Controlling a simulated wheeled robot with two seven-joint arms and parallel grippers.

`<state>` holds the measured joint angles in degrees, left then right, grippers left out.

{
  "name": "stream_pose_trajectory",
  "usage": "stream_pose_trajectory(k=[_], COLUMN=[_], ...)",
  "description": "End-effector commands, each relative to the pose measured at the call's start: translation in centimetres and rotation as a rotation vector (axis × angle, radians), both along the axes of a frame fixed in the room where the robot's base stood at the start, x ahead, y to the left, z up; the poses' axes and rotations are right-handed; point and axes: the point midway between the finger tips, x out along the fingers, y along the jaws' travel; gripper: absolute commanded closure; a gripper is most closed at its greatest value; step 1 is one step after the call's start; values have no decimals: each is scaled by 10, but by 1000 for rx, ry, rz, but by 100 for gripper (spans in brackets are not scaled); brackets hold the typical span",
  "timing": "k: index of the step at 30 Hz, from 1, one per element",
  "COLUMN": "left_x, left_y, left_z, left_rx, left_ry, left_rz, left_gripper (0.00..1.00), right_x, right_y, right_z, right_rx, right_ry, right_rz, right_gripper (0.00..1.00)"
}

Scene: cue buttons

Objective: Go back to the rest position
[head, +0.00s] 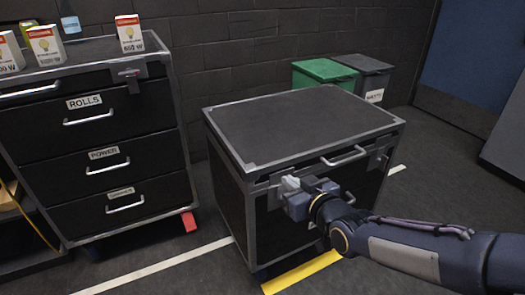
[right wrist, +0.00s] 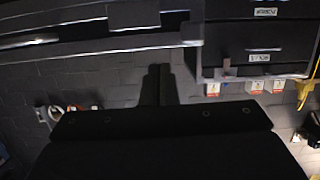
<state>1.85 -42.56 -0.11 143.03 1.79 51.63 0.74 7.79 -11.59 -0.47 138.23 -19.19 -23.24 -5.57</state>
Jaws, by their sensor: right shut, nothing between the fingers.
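My right gripper (head: 288,186) is at the front of the low black cabinet (head: 300,122), just below its top edge and left of the top handle. It is shut with nothing between its fingers. The arm reaches in from the lower right. I cannot tell whether the fingers touch the cabinet front. My left gripper is not in view. The right wrist view is dark and upside down; a large dark shape fills its lower middle.
A taller drawer cabinet (head: 90,128) stands at left with bulb boxes (head: 129,34) on top. Green (head: 325,71) and grey (head: 365,68) bins stand behind. Floor at right is partly clear, with a yellow stripe (head: 301,272) in front. The wrist view shows labelled drawers (right wrist: 262,38).

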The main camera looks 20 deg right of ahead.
Motion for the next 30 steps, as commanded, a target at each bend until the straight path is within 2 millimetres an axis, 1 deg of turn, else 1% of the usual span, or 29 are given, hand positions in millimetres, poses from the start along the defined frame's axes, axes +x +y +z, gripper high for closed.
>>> stream_pose_trajectory(k=[5,8,11,13,18,27,28,30], left_x=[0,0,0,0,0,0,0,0], left_y=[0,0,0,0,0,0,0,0], left_z=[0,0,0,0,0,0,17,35], left_rx=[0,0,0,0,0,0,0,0], left_ry=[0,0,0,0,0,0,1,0], left_rz=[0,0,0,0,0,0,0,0], left_gripper=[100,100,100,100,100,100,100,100], right_x=[-3,-15,-42,-67,-124,-208,-207,-205], right_y=[0,-2,0,4,21,56,55,54], right_z=[-1,-7,-19,-31,-51,-68,-51,-33], right_rx=[4,27,80,131,238,366,365,363], right_ry=[12,81,220,334,565,861,861,859], right_rz=[-3,-18,-38,-47,-35,41,39,37], right_gripper=[100,100,100,100,100,100,100,100])
